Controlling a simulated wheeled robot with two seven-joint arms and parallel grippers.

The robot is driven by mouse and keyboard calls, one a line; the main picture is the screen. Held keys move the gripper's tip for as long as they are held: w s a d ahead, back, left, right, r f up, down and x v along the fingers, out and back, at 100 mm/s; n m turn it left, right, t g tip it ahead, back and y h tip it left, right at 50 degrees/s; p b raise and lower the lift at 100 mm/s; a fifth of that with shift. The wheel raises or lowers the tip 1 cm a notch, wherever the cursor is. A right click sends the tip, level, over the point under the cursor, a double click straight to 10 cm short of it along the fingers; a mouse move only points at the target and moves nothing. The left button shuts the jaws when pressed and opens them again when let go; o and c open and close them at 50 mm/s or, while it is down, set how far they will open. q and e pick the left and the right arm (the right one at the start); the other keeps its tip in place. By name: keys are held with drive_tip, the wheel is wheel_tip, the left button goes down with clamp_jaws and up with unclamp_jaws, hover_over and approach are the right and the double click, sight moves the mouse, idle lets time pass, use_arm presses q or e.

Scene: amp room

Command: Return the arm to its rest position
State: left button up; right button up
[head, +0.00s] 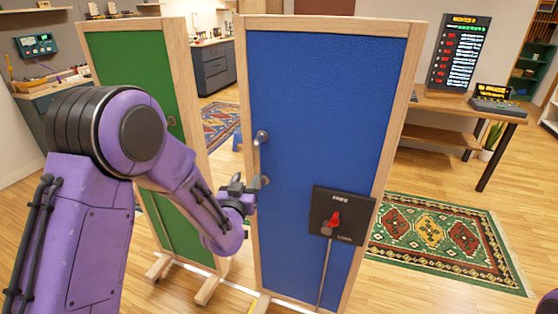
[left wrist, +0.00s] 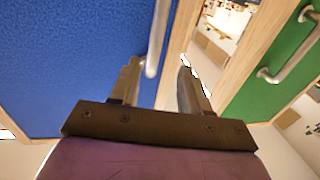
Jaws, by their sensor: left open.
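My left arm comes in from the left in the head view, bent at the elbow. Its gripper (head: 243,183) is at the left edge of the blue door panel (head: 325,110), near the lower end of the metal door handle (head: 262,137). In the left wrist view the gripper (left wrist: 160,78) is open, its two fingers apart. The blue panel's handle (left wrist: 157,40) shows between the fingertips in that view; whether a finger touches it, I cannot tell. My right gripper is not in view.
A green panel (head: 128,70) in a wooden frame stands left of the blue one. A dark box with a red lever (head: 334,219) is on the blue panel. A wooden desk (head: 455,108) and patterned rug (head: 440,235) are at right. Bare floor lies between.

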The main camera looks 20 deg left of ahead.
use_arm(q)
drive_tip(key=s+d+f+n+g, duration=0.15)
drive_tip(key=s+f+g, duration=0.25)
drive_tip(key=s+f, duration=0.5)
drive_tip(key=s+d+f+n+g, duration=0.1)
drive_tip(key=s+f+n+g, duration=0.3)
drive_tip(key=f, duration=0.8)
drive_tip(key=s+f+g, duration=0.2)
drive_tip(key=s+f, duration=0.2)
drive_tip(key=s, duration=0.3)
drive_tip(key=s+d+f+m+g, duration=0.1)
drive_tip(key=s+f, duration=0.3)
drive_tip(key=s, duration=0.4)
drive_tip(key=s+f+m+g+h, duration=0.1)
drive_tip(key=s+f+g, duration=0.2)
drive_tip(key=s, duration=0.5)
drive_tip(key=shift+s+d+f, duration=0.2)
drive_tip(key=shift+d+f, duration=0.15)
drive_tip(key=shift+f, duration=0.45)
